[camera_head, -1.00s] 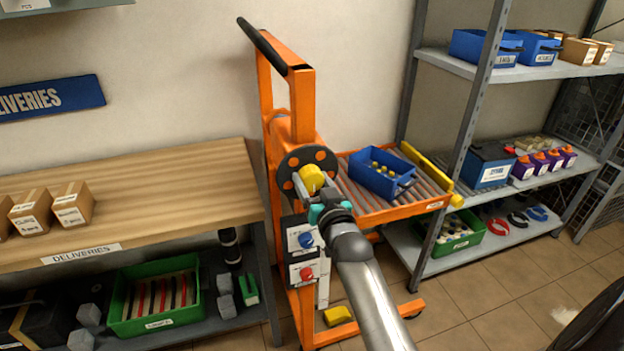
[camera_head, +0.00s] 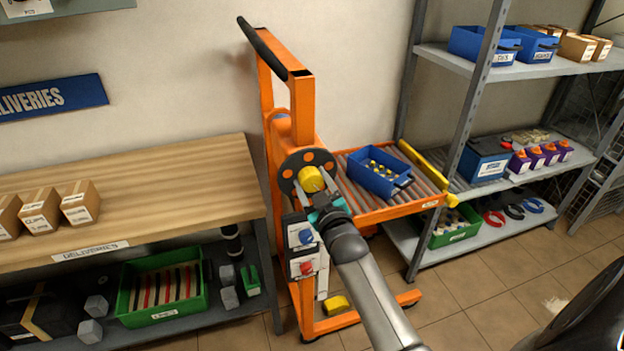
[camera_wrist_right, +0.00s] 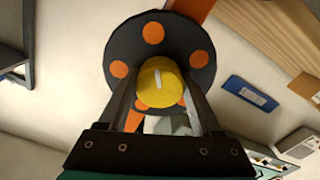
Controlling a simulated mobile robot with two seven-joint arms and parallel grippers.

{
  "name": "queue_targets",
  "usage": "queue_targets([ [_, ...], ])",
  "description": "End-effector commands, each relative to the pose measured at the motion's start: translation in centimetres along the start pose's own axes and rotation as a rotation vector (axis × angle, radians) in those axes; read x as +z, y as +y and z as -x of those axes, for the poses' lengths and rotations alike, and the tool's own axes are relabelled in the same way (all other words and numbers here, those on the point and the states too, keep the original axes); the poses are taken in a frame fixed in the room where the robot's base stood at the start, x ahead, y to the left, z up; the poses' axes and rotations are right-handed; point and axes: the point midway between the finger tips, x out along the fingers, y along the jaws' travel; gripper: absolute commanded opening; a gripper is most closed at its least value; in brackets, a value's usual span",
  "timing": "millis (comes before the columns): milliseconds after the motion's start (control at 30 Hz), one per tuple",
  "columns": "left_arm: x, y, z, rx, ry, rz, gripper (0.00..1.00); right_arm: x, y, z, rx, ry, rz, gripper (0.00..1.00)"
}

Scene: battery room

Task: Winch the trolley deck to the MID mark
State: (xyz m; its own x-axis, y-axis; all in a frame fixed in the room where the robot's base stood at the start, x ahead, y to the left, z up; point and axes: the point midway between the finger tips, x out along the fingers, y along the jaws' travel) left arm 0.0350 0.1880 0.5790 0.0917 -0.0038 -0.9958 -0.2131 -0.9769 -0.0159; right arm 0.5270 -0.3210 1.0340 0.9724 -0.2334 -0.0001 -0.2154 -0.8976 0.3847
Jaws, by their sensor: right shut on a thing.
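The orange trolley (camera_head: 302,100) stands between the wooden bench and the grey rack. Its roller deck (camera_head: 400,211) carries a blue bin (camera_head: 378,172) and has a yellow bar (camera_head: 425,170) at its far right side. The winch is a dark disc with orange dots (camera_head: 293,163) and a yellow knob (camera_head: 311,179). My right gripper (camera_head: 318,187) is shut on the yellow knob. In the right wrist view the knob (camera_wrist_right: 161,84) sits between the two fingers, in front of the dotted disc (camera_wrist_right: 150,38). I cannot make out a MID mark. My left gripper is not in view.
The wooden bench (camera_head: 140,187) with several boxes is on the left, a green crate (camera_head: 160,318) below it. The grey rack (camera_head: 468,115) stands right, close to the deck. A yellow pedal-like block (camera_head: 336,305) is low on the trolley.

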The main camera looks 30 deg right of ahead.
Motion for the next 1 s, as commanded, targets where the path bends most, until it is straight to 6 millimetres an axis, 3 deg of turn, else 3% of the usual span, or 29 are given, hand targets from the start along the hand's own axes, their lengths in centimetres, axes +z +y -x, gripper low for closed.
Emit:
queue_targets([
  [433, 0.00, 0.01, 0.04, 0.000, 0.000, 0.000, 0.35, 0.04, -0.03, 0.00, 0.000, 0.000, 0.010, 0.10],
  [467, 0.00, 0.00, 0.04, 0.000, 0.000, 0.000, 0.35, 0.04, -0.03, 0.00, 0.000, 0.000, 0.010, 0.69],
  [700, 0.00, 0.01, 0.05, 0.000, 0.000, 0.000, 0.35, 0.02, -0.02, 0.00, 0.000, 0.000, 0.009, 0.96],
  [1000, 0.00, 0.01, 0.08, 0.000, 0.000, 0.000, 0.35, 0.00, -0.02, 0.19, 0.000, 0.000, 0.009, 0.96],
])
